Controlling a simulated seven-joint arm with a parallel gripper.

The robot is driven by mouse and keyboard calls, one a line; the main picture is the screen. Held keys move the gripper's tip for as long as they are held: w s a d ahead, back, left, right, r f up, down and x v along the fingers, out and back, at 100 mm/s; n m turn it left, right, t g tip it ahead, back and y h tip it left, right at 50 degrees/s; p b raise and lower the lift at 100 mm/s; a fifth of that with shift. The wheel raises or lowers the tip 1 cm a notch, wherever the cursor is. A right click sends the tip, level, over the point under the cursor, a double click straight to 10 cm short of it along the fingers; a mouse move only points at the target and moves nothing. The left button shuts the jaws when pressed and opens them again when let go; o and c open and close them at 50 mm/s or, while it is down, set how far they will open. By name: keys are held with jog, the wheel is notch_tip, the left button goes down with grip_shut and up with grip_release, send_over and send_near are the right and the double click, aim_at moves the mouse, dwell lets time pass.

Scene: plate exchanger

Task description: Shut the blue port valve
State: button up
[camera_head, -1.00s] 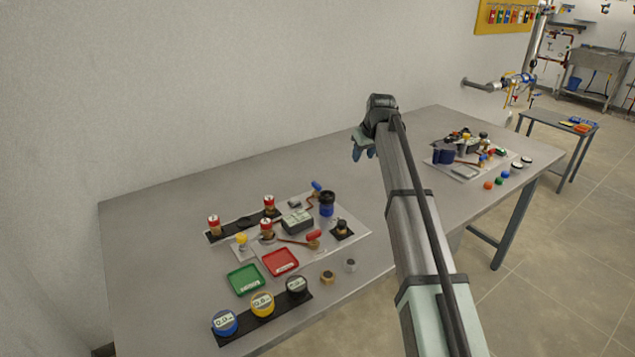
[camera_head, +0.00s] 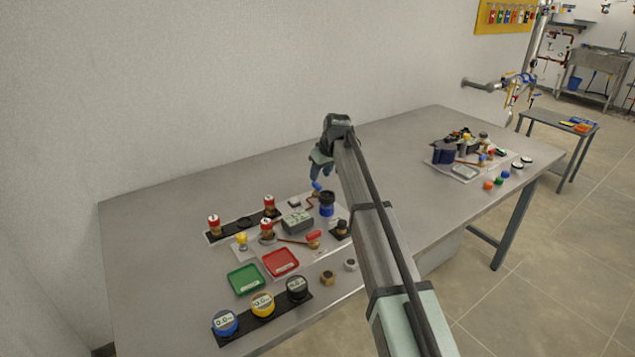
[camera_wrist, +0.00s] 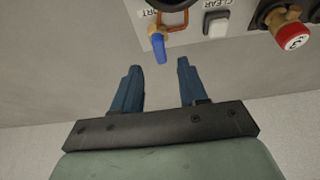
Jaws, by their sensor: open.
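The blue port valve has a blue lever (camera_wrist: 159,47) on a brass body (camera_wrist: 157,31), beside a copper pipe and a label ending in "ORT" in the wrist view. In the head view its blue handle (camera_head: 317,187) shows at the back of the near panel. My gripper (camera_wrist: 155,64) is open, with two blue fingers apart. In the wrist view the lever lies just beyond the fingertips, between them in the picture, and nothing is gripped. In the head view my gripper (camera_head: 322,174) is just above the valve. The valve's lower part is hidden there.
A grey button (camera_wrist: 216,23) marked CLEAR and a red-capped valve (camera_wrist: 293,41) lie to the right in the wrist view. A dark blue-banded cylinder (camera_head: 327,203) stands close by the valve. The table (camera_head: 180,215) is bare to the left of the panel.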

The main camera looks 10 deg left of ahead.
aim_at(317, 184)
jog(key=shift+x, duration=2.55)
jog(key=shift+c, duration=0.4)
grip_shut()
